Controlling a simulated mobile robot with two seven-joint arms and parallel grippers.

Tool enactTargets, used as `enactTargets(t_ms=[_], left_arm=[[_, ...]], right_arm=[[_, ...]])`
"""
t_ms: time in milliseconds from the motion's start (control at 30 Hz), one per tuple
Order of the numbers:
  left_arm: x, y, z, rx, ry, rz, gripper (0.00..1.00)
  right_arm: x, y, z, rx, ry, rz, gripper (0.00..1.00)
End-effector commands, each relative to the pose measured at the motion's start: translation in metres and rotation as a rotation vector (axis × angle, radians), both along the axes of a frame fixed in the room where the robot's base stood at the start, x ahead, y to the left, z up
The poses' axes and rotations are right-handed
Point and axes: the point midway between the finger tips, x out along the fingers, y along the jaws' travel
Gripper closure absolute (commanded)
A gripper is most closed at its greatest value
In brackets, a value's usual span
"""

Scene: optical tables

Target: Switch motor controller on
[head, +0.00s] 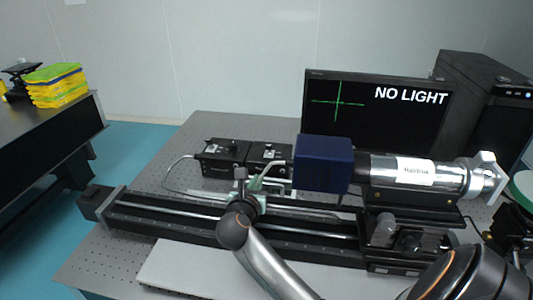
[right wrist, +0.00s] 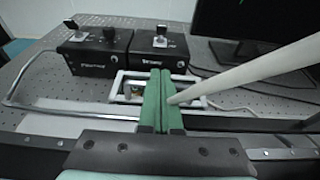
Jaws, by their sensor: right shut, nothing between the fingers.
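Two small black control boxes with knobs and switches on top stand side by side on the optical table: a left box (head: 223,158) and a right box (head: 264,153). They also show in the right wrist view, the left box (right wrist: 94,55) and the right box (right wrist: 160,50). Their labels are too blurred to tell which is the motor controller. My right gripper (head: 278,168) is just in front of the right box in the head view. In the right wrist view its green fingers (right wrist: 160,76) are together and empty, pointing toward the boxes. My left gripper is out of view.
A dark blue block (head: 323,164) and silver tube (head: 435,174) stand to the right. A black rail (head: 170,221) runs in front of the boxes. A monitor (head: 345,98) reading NO LIGHT stands behind. A cable loops left of the boxes.

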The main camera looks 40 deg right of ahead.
Motion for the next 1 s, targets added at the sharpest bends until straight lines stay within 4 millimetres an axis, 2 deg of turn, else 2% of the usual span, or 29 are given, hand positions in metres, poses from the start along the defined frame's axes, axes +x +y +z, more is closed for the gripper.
enactTargets(t_ms=[233, 733, 800, 1000], left_arm=[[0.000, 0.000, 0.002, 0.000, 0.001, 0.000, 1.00], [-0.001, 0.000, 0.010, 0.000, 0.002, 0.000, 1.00], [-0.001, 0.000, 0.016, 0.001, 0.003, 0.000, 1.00], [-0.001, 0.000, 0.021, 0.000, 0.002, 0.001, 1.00]], right_arm=[[0.008, -0.010, -0.002, -0.004, 0.001, 0.000, 1.00], [0.062, -0.079, -0.025, -0.003, 0.001, -0.003, 1.00], [0.069, -0.087, -0.014, -0.005, -0.001, -0.001, 1.00], [0.080, -0.100, -0.007, -0.001, 0.000, 0.000, 1.00]])
